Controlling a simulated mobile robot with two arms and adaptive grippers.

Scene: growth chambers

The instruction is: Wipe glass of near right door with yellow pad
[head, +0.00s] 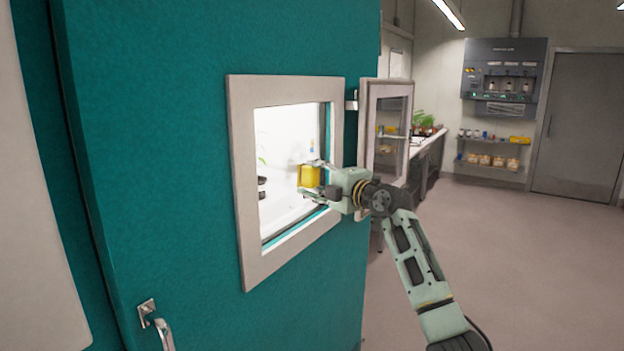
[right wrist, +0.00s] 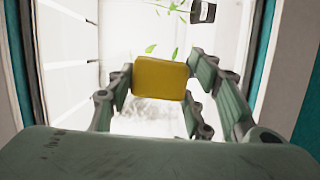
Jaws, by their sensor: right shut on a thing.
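The yellow pad (head: 309,176) is held in my right gripper (head: 315,180), whose fingers are shut on it. The pad also shows in the right wrist view (right wrist: 160,78), between the fingers and facing the bright chamber interior. The teal door (head: 170,150) fills the left of the head view and has a pale-framed window (head: 240,150). My right gripper is at the right part of this window, with the pad in front of the bright opening. I cannot tell whether the pad touches glass. My left gripper is out of view.
A smaller pale-framed glass panel (head: 364,130) stands out at the window's right, beside my right wrist. A door handle (head: 158,325) is at the lower left. A green plant (right wrist: 151,48) shows inside the chamber. The floor (head: 530,260) on the right is clear.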

